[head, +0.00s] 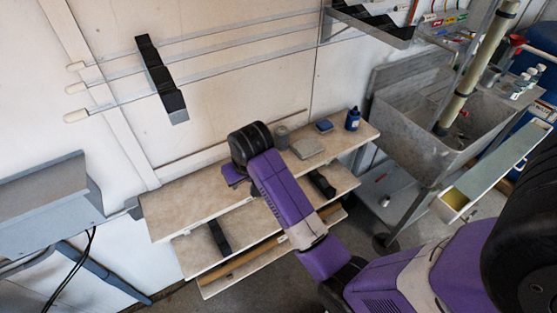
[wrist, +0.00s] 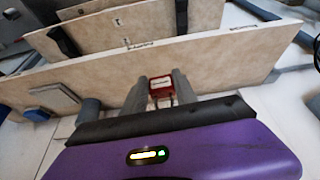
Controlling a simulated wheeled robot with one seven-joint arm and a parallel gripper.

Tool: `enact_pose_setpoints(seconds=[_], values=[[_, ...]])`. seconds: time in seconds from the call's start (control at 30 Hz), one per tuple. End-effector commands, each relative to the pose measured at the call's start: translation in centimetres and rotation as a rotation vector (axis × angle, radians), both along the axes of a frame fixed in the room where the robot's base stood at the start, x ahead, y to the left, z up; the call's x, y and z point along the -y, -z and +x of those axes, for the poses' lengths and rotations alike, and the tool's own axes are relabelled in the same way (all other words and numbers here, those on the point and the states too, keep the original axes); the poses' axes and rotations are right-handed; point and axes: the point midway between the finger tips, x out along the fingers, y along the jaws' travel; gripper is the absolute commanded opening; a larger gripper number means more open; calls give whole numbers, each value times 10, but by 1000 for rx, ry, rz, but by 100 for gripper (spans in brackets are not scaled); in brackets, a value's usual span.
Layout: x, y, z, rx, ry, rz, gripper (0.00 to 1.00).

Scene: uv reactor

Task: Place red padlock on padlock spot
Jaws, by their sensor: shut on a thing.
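The red padlock (wrist: 161,85) sits between the two grey fingers of my gripper (wrist: 161,79) in the wrist view. The fingers are shut on it, and a pale shackle seems to show on its near side. It appears close to the edge of the top shelf board (wrist: 225,62); I cannot tell whether it touches the board. Small dark labels show on the shelf edges, too small to read surely, so I cannot tell which marks the padlock spot. In the head view my arm's end is over the top shelf (head: 175,207), and the fingers and padlock are hidden.
On the top shelf's right part stand a grey cylinder (head: 281,137), a flat grey box (head: 307,148), a small blue box (head: 323,126) and a blue bottle (head: 352,119). The shelf's left part is bare. A stone sink (head: 420,125) stands right; a grey unit (head: 45,205) is left.

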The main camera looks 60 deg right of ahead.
Motion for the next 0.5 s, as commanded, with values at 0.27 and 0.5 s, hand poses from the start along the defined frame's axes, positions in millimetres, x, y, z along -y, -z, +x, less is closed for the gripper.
enact_pose_setpoints(seconds=[0.27,0.5], values=[[142,-21,-46,4,317,4,0],[190,-26,-74,6,434,10,0]])
